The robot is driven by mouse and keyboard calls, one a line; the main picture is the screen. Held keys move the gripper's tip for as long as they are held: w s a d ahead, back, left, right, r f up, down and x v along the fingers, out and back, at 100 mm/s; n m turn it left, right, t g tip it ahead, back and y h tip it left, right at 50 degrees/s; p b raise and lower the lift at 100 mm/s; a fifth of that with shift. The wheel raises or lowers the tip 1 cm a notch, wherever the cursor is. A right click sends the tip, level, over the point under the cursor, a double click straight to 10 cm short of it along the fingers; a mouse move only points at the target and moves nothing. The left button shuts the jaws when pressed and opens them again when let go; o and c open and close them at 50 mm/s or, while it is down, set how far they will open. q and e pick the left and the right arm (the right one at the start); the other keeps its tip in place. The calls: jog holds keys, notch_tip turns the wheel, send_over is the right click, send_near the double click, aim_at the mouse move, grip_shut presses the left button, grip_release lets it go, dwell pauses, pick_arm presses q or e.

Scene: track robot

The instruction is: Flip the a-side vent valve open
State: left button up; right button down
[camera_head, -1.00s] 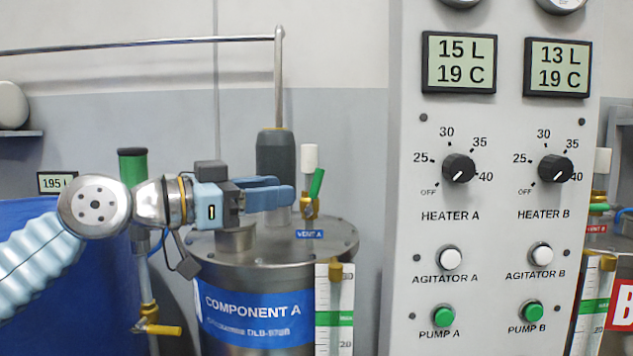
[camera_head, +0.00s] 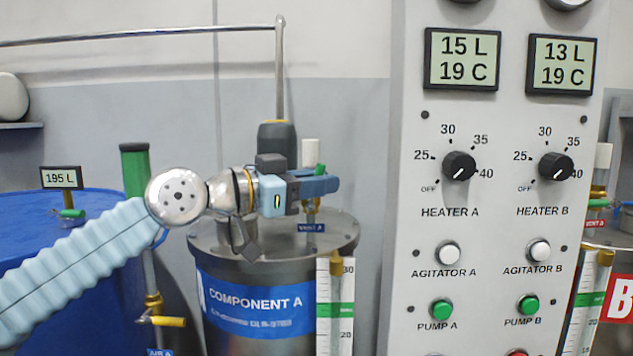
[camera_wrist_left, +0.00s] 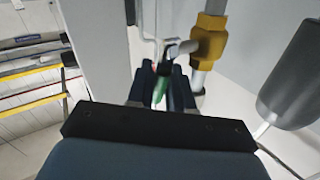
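The A-side vent valve is a brass fitting (camera_wrist_left: 209,42) with a white cap and a green lever, on the lid of the Component A tank (camera_head: 350,235). In the head view, my left gripper (camera_head: 328,185) covers most of the valve; the white cap (camera_head: 310,152) and a bit of green show above the fingers. In the left wrist view, the green lever (camera_wrist_left: 159,92) lies between the two fingertips, which stand apart with a small gap around it. Firm contact is not visible. My right gripper is not in view.
A dark grey motor (camera_head: 277,142) stands on the tank lid behind my gripper. The control panel (camera_head: 408,200) rises to the right. A blue drum (camera_head: 90,260) with a 195 L display (camera_head: 62,178) and a green-topped pipe (camera_head: 134,165) are at left.

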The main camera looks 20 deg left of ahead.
pick_arm(q)
grip_shut()
jog(key=b, duration=0.1)
jog(key=n+t+h+b, duration=0.1)
jog(key=b, duration=0.1)
jog(key=shift+s+a+f, duration=0.1)
jog(key=shift+a+f, duration=0.2)
jog(key=shift+a, duration=0.1)
jog(key=shift+a+r+n+t+b, duration=0.1)
jog(key=shift+n+t+b, duration=0.3)
jog(key=shift+t+b, duration=0.15)
jog(key=shift+r+h, duration=0.3)
jog(key=o, duration=0.6)
grip_release()
